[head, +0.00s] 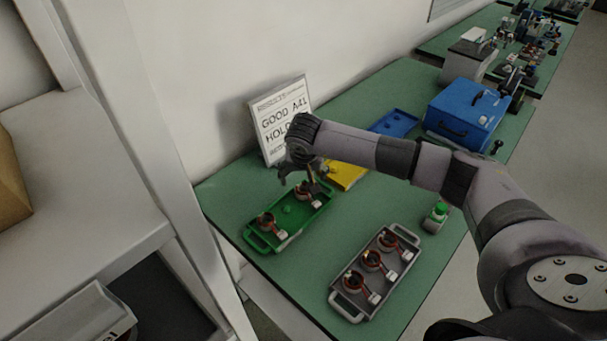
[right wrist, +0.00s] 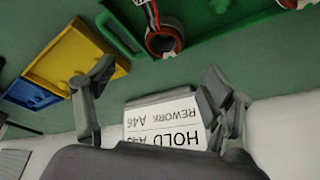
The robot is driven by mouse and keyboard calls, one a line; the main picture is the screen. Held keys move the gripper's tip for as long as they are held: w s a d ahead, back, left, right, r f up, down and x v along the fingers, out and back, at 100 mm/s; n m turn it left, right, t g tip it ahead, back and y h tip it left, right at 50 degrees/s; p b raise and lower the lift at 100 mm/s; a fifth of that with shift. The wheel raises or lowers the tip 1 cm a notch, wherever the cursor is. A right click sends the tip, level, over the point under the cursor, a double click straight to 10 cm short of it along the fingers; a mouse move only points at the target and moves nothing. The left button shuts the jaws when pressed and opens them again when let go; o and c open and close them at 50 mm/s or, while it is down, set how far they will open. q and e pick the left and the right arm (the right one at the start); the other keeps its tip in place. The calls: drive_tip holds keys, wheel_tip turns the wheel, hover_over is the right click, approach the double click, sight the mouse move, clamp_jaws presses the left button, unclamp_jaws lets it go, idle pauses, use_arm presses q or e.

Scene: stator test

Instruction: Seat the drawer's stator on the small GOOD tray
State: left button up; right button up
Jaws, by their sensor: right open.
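The green tray (head: 259,243) lies on the bench in front of the sign and holds two copper-wound stators. One stator (head: 267,222) sits at its near left end, the other (head: 304,192) at its far right end. My right gripper (head: 299,177) is just above that far end, open and apparently empty. In the right wrist view the open fingers (right wrist: 160,72) point toward the green tray (right wrist: 118,35), with one stator (right wrist: 163,40) beyond them and part of another at the top edge. No drawer can be made out for certain. My left gripper is not in view.
A grey tray (head: 349,310) with three stators lies at the near right. A yellow tray (head: 347,178), a blue tray (head: 394,123) and a blue case (head: 463,113) stand farther back. A lettered sign (head: 283,118) leans by the wall. A green-topped item (head: 438,214) stands at the right edge.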

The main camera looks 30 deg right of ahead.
drive_tip(key=shift+r, duration=0.1)
drive_tip(key=v, duration=1.2)
idle(0.5)
